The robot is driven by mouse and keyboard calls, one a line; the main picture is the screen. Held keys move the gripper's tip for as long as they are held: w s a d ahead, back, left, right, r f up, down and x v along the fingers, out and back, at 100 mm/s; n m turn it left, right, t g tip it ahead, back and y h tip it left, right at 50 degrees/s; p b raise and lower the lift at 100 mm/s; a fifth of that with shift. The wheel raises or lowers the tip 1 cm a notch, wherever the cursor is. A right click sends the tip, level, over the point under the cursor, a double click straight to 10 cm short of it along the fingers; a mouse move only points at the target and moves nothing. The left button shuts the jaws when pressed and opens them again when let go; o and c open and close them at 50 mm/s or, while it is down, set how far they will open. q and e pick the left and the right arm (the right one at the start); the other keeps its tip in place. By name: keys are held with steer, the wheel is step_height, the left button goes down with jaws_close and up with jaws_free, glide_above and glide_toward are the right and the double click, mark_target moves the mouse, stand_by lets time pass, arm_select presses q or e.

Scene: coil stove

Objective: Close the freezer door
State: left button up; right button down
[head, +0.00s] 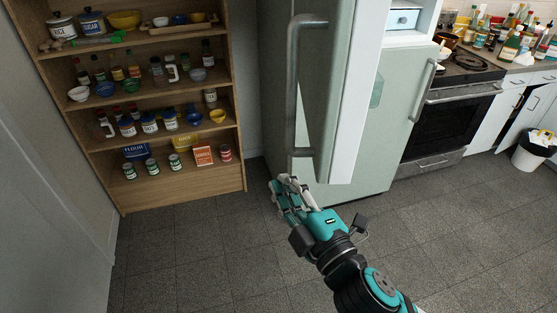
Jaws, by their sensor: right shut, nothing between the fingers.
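The freezer door (328,85) stands open, swung out toward me in the upper middle of the head view. Its pale green outer face, with a long grey handle (291,90), faces left, and its white inner side faces right. Behind it to the right, part of the open freezer compartment (408,37) shows, with a blue-fronted drawer. The lower refrigerator door (405,110) below it looks closed. My right gripper (283,188) is shut and empty, just below the lower end of the door and handle in the picture; I cannot tell whether it touches them. My left gripper is not in view.
A wooden shelf (180,188) with jars, bowls and boxes stands at the left. A stove (447,120) and counter with bottles are at the right, with a white bin (533,157) beyond. The dark tiled floor (200,260) is clear.

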steer(key=w+a+r+p, duration=0.3)
steer(key=w+a+p, duration=0.1)
steer(key=w+a, duration=0.25)
steer(key=shift+y, duration=0.4)
steer(key=d, duration=0.1)
steer(key=w+d+f+p, duration=0.1)
steer(key=d, duration=0.2)
steer(key=shift+w+d+f, duration=0.25)
steer(key=shift+w+d, duration=0.1)
steer(key=shift+w, duration=0.05)
